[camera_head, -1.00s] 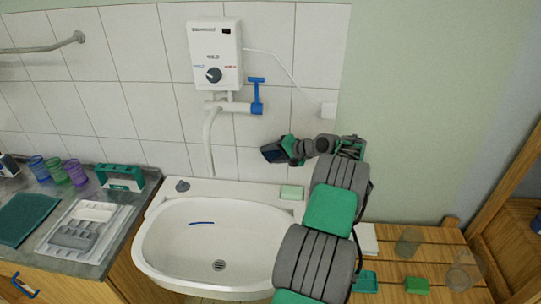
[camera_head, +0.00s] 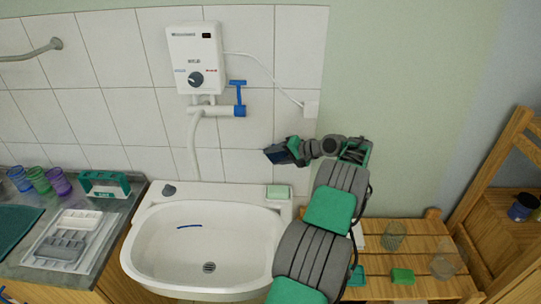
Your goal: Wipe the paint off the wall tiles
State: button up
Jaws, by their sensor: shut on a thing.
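The white wall tiles (camera_head: 115,115) cover the wall behind the basin. The tile faces that show look clean; I see no clear paint on them. My gripper (camera_head: 283,153) is in front of the tiles, right of the water heater's pipes and above the basin's back right rim. It is shut on a small dark blue thing (camera_head: 272,155), partly hidden by the jaws, which I cannot name for sure. The thing is close to the tiles; I cannot tell whether it touches them. My arm hides part of the basin's right side.
A white basin (camera_head: 145,245) with a blue streak (camera_head: 203,226) and a green soap block (camera_head: 278,191) is below. A water heater (camera_head: 196,58) hangs above. A counter with coloured cups (camera_head: 39,180) stands left. A wooden slatted bench (camera_head: 425,288) with glasses (camera_head: 393,236) stands right.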

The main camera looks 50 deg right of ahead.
aim_at(285, 157)
jog(key=shift+s+d+p, duration=0.45)
jog(key=shift+s+d, duration=0.65)
jog(key=shift+s, duration=0.3)
jog(key=shift+w+r, duration=0.1)
jog(key=shift+w+a+r, duration=0.15)
jog(key=shift+w+a, duration=1)
jog(key=shift+w, duration=0.15)
jog(key=shift+w+a+r, duration=0.1)
jog(key=shift+w+a, duration=1)
jog(key=shift+w, duration=0.2)
jog(key=shift+s+d+p, duration=0.3)
jog(key=shift+s+d, duration=0.85)
jog(key=shift+s, duration=0.2)
jog(key=shift+s+d+p, duration=0.25)
jog(key=shift+s+d, duration=0.85)
jog(key=shift+s, duration=0.25)
jog(key=w+a, duration=0.6)
jog(key=w, duration=0.2)
jog(key=shift+w+a, duration=0.25)
jog(key=shift+a, duration=0.15)
jog(key=shift+s, duration=0.1)
